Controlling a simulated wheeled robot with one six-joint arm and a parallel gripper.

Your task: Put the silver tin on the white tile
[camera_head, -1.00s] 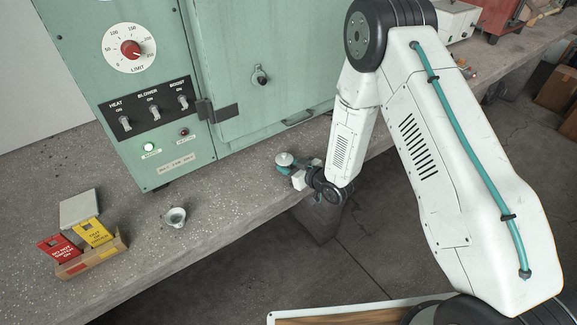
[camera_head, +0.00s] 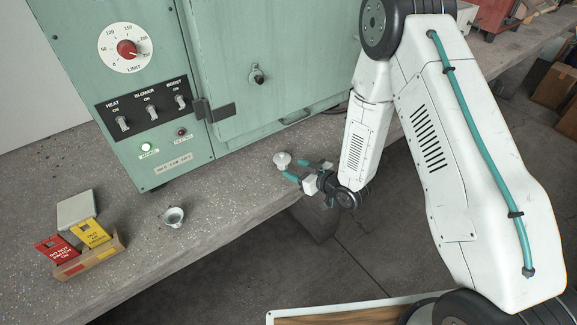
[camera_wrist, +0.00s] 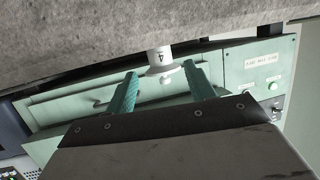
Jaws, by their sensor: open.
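A small round silver-grey vessel (camera_head: 174,217), which looks like the silver tin, stands alone on the bench. A pale square tile (camera_head: 77,208), the likely white tile, lies behind the signs at the left. My gripper (camera_head: 295,169) is open at the bench's front edge, far right of both. A white lidded pot (camera_head: 283,159) stands just beyond its fingertips. The wrist view, where the bench is at the top, shows the pot (camera_wrist: 160,56) with a dark mark, ahead of and between the two teal fingers. Nothing is held.
A green oven (camera_head: 270,75) stands along the back of the bench. A cardboard box (camera_head: 92,257) with red and yellow signs sits in front of the tile. Bare bench (camera_head: 225,190) lies between the silver vessel and the white pot. The front edge drops to the floor.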

